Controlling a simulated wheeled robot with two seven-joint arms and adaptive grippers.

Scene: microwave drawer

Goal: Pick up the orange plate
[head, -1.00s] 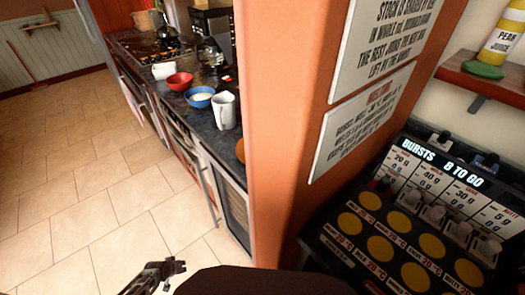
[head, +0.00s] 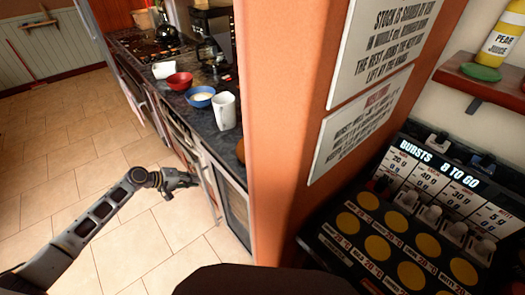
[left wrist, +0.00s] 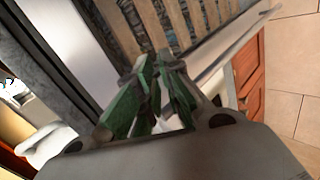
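A small orange, rounded edge (head: 240,151) shows on the dark counter at the wall corner in the head view. It may be the orange plate; the wall hides most of it. My left gripper (head: 186,181) is in front of the cabinet fronts, lower than the counter top and left of that orange edge. In the left wrist view its green-padded fingers (left wrist: 155,90) hold nothing that I can see. Their gap is not clear enough to tell open from shut. No orange plate shows in the left wrist view. My right gripper is out of view.
A white mug (head: 224,111), a blue bowl (head: 200,97) and a red bowl (head: 179,81) stand on the counter (head: 212,133). The orange wall (head: 285,110) blocks the right side. The tiled floor (head: 75,170) at left is clear.

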